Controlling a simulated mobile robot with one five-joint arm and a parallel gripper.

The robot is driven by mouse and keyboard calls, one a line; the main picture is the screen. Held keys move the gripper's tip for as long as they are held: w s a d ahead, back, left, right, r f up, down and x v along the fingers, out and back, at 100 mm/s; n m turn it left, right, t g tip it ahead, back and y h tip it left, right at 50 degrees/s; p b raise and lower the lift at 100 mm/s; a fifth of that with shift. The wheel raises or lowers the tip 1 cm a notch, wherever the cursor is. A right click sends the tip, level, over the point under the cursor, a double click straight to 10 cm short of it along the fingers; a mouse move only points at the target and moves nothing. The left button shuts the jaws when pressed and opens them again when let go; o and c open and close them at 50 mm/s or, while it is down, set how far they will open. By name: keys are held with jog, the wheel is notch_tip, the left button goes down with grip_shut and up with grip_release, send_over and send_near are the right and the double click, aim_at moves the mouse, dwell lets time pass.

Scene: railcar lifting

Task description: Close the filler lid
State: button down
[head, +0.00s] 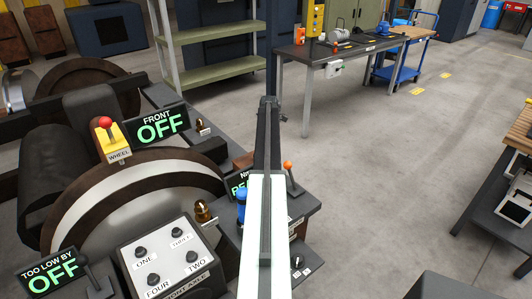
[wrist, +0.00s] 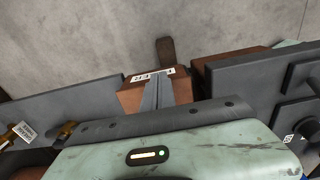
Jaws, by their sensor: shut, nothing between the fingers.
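A copper-brown box (wrist: 130,98) with a white label (wrist: 153,75) shows in the wrist view. Its lettering is upside down and looks like "FILLER". A dark brown tab (wrist: 165,50) stands out beyond it against the floor; I cannot tell for sure if it is the lid or a handle on it. My gripper (wrist: 157,80) is shut and empty, its tips over the box by the label; contact cannot be told. In the head view a brown corner of the box (head: 243,160) shows left of my arm, which hides the rest.
A numbered button box (head: 168,258), a wheel lever (head: 111,138) and lit "OFF" displays (head: 160,124) lie left of my arm. An orange-knobbed lever (head: 289,168) stands close on its right. Another brown block (wrist: 222,65) and a grey panel (wrist: 270,85) flank the box.

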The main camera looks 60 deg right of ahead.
jog(key=shift+r, duration=0.1)
dwell(0.3)
notch_tip(320, 180, up, 8)
jog(key=p, duration=0.7)
jog(key=shift+f+p, duration=0.2)
jog(key=shift+p, duration=0.2)
jog(key=shift+d+r, duration=0.1)
